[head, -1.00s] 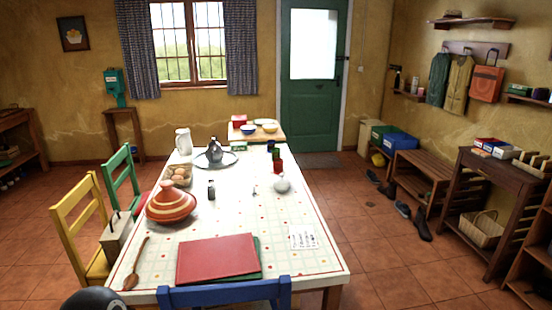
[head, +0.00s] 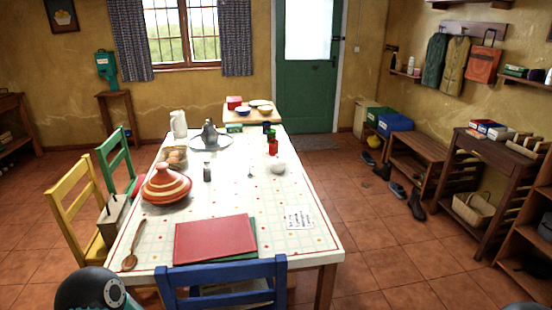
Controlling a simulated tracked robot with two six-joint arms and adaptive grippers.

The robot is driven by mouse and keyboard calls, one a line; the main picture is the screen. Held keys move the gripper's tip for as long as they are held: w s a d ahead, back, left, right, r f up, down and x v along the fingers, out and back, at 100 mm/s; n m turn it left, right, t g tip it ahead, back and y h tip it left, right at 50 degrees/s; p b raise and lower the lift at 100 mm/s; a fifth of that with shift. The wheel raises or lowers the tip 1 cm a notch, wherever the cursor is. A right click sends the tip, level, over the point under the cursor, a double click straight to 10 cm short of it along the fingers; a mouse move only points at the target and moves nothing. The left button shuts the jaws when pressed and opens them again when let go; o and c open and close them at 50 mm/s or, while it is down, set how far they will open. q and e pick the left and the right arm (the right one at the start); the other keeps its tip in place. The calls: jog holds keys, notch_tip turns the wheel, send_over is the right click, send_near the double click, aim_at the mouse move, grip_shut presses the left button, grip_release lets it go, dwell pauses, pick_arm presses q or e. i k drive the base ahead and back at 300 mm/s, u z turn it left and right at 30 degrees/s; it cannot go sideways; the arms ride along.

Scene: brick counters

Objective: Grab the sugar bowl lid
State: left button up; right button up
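A small white round pot (head: 278,167), which looks like the sugar bowl, stands on the right half of the long table (head: 262,200). It is too small to tell its lid apart from the bowl. Neither gripper is in view. A dark rounded part of my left arm (head: 92,290) shows at the bottom left edge, well away from the pot.
A blue chair (head: 222,272) stands at the near end. Red folder (head: 212,238), striped tagine (head: 166,185), dark shaker (head: 207,172), red and green containers (head: 272,146) and a paper (head: 299,217) lie on the table. Floor (head: 400,265) at right is clear.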

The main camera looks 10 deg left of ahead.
aim_at(277, 161)
jog(key=z, duration=1.05)
jog(key=i, duration=4.25)
jog(key=u, duration=1.8)
